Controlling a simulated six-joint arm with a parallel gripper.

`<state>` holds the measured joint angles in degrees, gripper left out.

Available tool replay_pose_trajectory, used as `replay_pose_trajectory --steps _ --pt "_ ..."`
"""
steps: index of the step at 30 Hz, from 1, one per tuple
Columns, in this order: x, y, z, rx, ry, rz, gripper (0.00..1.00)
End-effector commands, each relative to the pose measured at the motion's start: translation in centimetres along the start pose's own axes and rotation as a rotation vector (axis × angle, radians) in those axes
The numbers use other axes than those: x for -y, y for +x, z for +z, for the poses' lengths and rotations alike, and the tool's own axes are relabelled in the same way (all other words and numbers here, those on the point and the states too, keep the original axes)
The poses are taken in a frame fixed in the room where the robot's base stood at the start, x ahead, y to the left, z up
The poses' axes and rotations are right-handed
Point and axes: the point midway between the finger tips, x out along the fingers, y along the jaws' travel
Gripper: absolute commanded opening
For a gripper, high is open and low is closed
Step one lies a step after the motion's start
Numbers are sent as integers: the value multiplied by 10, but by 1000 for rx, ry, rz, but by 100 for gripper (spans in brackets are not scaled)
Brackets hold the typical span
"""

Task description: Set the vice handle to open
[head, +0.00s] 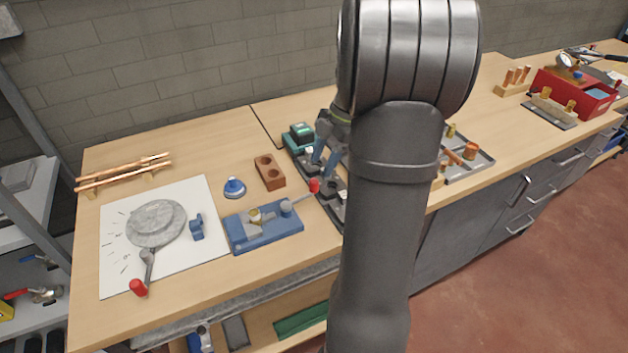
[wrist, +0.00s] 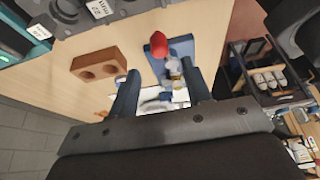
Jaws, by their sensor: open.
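The blue vice (head: 262,237) lies flat on the bench, with a brass-coloured piece on it. Its handle (head: 300,197) is a grey lever with a red knob (head: 314,186) at the end, pointing right and away. In the wrist view the red knob (wrist: 180,46) and part of the blue base (wrist: 155,44) show just beyond my fingertips, nearer the right finger. My gripper (head: 325,160) is open and empty, above and behind the knob in the head view. Its two fingers also show in the wrist view (wrist: 160,68). Nothing is between them; contact with the knob is not seen.
A brown two-hole block (head: 270,173) and a blue-topped round item (head: 234,187) stand behind the vice. A grey disc (head: 155,223) with a red-ended lever lies on a white sheet (head: 115,262) at left. A dark rack (head: 330,206) stands right of the vice.

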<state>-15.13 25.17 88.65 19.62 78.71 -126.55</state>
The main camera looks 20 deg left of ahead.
Motion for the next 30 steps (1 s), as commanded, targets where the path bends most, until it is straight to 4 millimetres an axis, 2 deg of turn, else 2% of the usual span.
replay_pose_trajectory --steps 3,9,15,23,30 --pt "1 26 0 -2 1 -3 45" --pt "0 56 0 -1 1 -1 45" --pt "0 67 0 0 2 0 45" --pt "0 68 0 1 2 1 45" --pt "0 68 0 1 1 1 0"
